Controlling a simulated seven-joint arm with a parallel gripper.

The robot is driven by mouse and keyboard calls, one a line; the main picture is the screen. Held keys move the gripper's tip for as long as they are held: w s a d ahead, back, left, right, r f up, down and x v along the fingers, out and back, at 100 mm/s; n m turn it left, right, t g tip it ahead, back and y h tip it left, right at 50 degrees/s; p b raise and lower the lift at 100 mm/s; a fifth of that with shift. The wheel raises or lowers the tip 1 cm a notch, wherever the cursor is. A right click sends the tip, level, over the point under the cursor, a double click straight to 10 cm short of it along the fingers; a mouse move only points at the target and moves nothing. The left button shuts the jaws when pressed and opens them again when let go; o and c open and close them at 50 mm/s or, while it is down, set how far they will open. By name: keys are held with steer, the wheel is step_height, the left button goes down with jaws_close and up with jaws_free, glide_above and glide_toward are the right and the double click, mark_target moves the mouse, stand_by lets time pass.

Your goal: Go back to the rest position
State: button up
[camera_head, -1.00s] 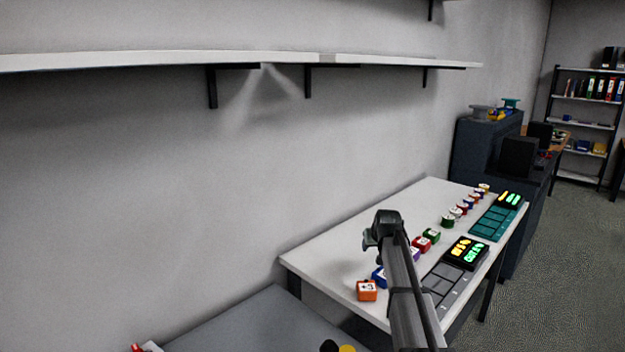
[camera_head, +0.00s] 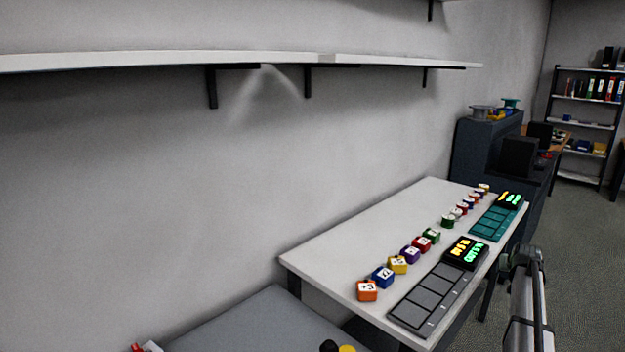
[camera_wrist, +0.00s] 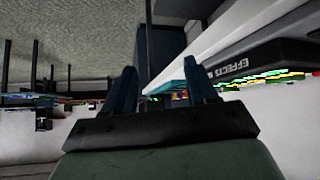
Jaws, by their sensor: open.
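In the head view my arm stands at the lower right, beyond the right edge of the white table. Its fingers cannot be made out there. In the wrist view my gripper (camera_wrist: 160,85) shows two dark fingers spread apart with nothing between them. The white table (camera_head: 345,240) carries a row of coloured blocks; the nearest is an orange block (camera_head: 367,291), followed by a blue block (camera_head: 382,278) and a yellow block (camera_head: 397,265). A grey slotted board (camera_head: 430,293) with a lit display (camera_head: 466,252) lies along the right side.
A teal board (camera_head: 493,222) with a second lit display lies farther back on the table. A dark cabinet (camera_head: 477,150) stands behind it. A long shelf (camera_head: 250,60) runs along the wall. A grey surface (camera_head: 260,325) is at the near left. Open floor (camera_head: 580,260) lies at right.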

steer(key=s+a+f+g+y, duration=0.15)
steer(key=a+f, duration=0.25)
steer(key=f, duration=0.5)
steer(key=s+a+f+g, duration=0.1)
steer(key=s+a+f, duration=0.25)
steer(key=f, duration=0.45)
steer(key=s+a+f+g+y, duration=0.1)
steer(key=s+a+f, duration=0.1)
steer(key=a+f, duration=0.5)
steer(key=s+a+f+g+y, duration=0.1)
steer(key=s+a+f+g, duration=0.1)
steer(key=s+a+f, duration=0.6)
steer(key=s+a+f+g, duration=0.2)
steer(key=s+a+f, duration=0.25)
steer(key=f, duration=0.65)
steer(key=s+a+f+n+g, duration=0.1)
steer(key=s+a+f+g, duration=0.15)
steer(key=s+a, duration=0.55)
steer(key=s+a+f+n+g, duration=0.1)
steer(key=s+a+f, duration=0.3)
steer(key=s, duration=0.7)
steer(key=s+a+r+n+g, duration=0.1)
steer(key=s+a, duration=0.3)
steer(key=s, duration=0.6)
steer(key=s+a+r+n+g, duration=0.1)
steer(key=s+a, duration=0.4)
steer(key=s, duration=0.5)
steer(key=shift+s+a+r+g+y, duration=0.25)
steer(key=shift+r+g+y, duration=0.15)
steer(key=shift+g, duration=0.3)
